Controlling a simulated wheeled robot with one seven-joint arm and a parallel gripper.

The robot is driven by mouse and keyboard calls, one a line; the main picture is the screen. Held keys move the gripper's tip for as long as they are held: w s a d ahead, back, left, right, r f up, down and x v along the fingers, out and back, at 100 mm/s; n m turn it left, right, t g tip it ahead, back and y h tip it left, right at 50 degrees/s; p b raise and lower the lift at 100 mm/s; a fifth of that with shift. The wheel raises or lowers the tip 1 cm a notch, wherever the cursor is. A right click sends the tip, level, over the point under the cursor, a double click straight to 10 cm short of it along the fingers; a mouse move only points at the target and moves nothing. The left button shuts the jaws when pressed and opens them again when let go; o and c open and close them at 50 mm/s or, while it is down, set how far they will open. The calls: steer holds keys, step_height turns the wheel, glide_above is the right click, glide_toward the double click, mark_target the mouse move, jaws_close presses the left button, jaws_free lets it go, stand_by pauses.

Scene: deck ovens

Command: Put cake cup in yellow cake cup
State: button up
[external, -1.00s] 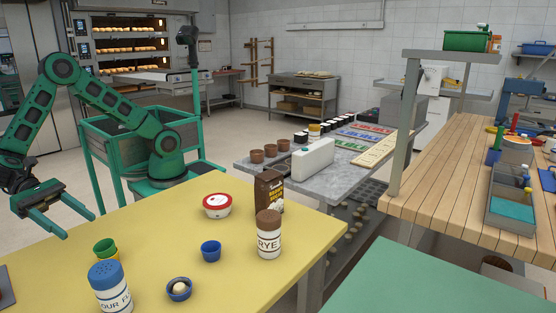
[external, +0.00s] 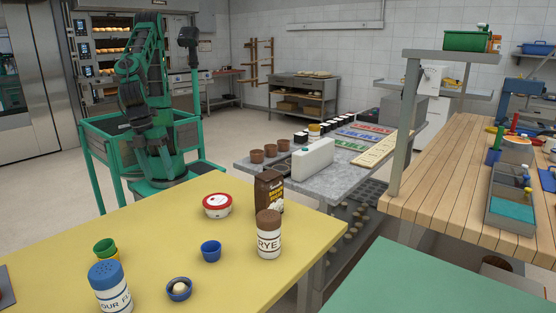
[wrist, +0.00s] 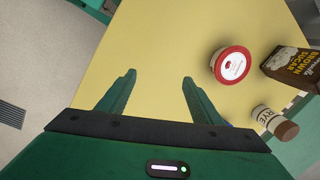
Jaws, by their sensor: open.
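A blue cake cup (external: 210,250) stands upright and alone on the yellow table in the external view. In the external view my arm is folded back behind the table, and the fingers are hard to make out.
On the yellow table (external: 160,227) are a red-lidded tub (external: 217,206), a brown sugar box (external: 268,192), a rye jar (external: 268,236), a blue-capped flour shaker (external: 109,288) and a small blue bowl (external: 179,290) with a pale ball. The table's middle is clear.

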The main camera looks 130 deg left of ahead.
steer(key=s+a+n+g+h, duration=0.1)
steer(key=s+a+n, duration=0.4)
steer(key=s, duration=0.6)
steer(key=shift+a+r+n, duration=0.35)
steer(key=shift+r+n, duration=0.1)
steer(key=shift+n, duration=0.15)
steer(key=shift+w, duration=0.2)
